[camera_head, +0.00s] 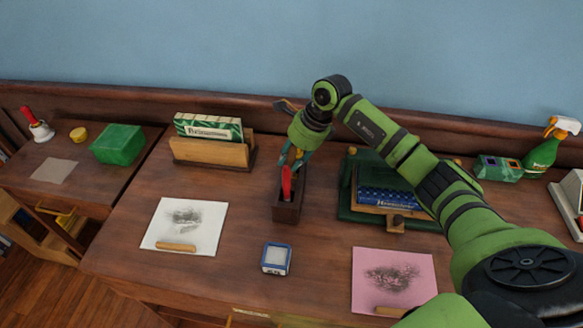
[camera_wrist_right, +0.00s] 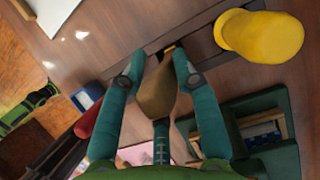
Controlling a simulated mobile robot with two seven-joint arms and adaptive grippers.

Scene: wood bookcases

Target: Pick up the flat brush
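My right gripper (camera_head: 292,160) points down over a dark wooden holder box (camera_head: 288,212) on the desk. In the right wrist view, a brown, wood-coloured handle with a darker narrow end (camera_wrist_right: 157,95) lies between its two teal fingers (camera_wrist_right: 160,68); it looks like the flat brush. Narrow gaps show beside it, so the fingers look open around it. Its lower part and any bristles are hidden. A red handle (camera_head: 286,182) stands in the box, and it also shows left of the fingers in the right wrist view (camera_wrist_right: 92,122). My left gripper is out of view.
A yellow round-ended thing (camera_wrist_right: 262,36) is close to the fingers. A wooden card rack (camera_head: 212,153) stands left, and a green stand with a blue book (camera_head: 385,198) right. A small blue-rimmed box (camera_head: 276,258) and two drawing sheets lie in front.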

